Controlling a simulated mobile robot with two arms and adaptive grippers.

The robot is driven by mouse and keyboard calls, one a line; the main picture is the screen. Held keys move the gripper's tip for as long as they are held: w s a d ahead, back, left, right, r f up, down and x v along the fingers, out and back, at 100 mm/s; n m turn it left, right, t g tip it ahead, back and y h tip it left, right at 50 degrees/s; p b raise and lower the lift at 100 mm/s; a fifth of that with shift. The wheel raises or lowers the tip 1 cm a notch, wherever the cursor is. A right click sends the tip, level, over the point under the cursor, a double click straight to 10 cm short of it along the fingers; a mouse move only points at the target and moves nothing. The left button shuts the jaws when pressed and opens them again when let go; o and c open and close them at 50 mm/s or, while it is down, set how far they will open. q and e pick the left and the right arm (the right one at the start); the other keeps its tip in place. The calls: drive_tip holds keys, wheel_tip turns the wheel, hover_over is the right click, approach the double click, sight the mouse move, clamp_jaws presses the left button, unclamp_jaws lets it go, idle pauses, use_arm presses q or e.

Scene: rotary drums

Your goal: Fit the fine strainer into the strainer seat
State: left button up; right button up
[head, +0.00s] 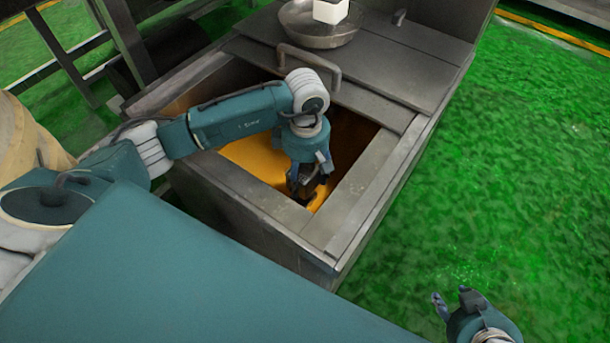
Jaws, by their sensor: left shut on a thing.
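My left gripper (308,190) points down into the open part of a metal tank, near the front right corner of the opening. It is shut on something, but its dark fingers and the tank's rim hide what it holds. I cannot make out the fine strainer or the strainer seat for certain. Orange-yellow liquid or lining (255,155) shows inside the opening. My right gripper (452,296) is at the lower right, over the green floor, with its fingers apart and empty.
The metal tank (345,212) has a flat lid with a handle (312,58) behind the opening. A round metal pan (318,36) with a white block (330,11) stands on the lid. Green floor (500,170) is clear to the right. Dark metal framework stands at the upper left.

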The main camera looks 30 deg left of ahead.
drive_tip(key=shift+w+a+r, duration=0.15)
drive_tip(key=shift+w, duration=0.2)
idle(0.6)
drive_tip(key=shift+w+a+r+t, duration=0.15)
drive_tip(key=shift+w+r+t, duration=0.1)
drive_tip(key=shift+w+t, duration=0.2)
drive_tip(key=shift+w, duration=0.2)
idle(0.5)
drive_tip(key=shift+w+a+r+t, duration=0.1)
drive_tip(key=shift+w+r+t, duration=0.1)
drive_tip(key=shift+w+t, duration=0.05)
drive_tip(key=shift+w+a, duration=0.1)
idle(0.3)
use_arm(q)
drive_tip(key=shift+f+b, duration=0.25)
drive_tip(key=shift+b, duration=0.2)
use_arm(e)
drive_tip(key=shift+w+a+r+t+y, duration=0.15)
drive_tip(key=shift+w+r+t+y, duration=0.1)
drive_tip(key=shift+w+r, duration=0.25)
drive_tip(key=shift+w+a+r+t+y, duration=0.15)
drive_tip(key=shift+w+r+t, duration=0.15)
drive_tip(key=shift+w, duration=0.3)
use_arm(q)
drive_tip(key=shift+f, duration=0.1)
use_arm(e)
drive_tip(key=shift+w+a+r, duration=0.15)
drive_tip(key=shift+w+r, duration=0.05)
drive_tip(key=shift+w, duration=0.1)
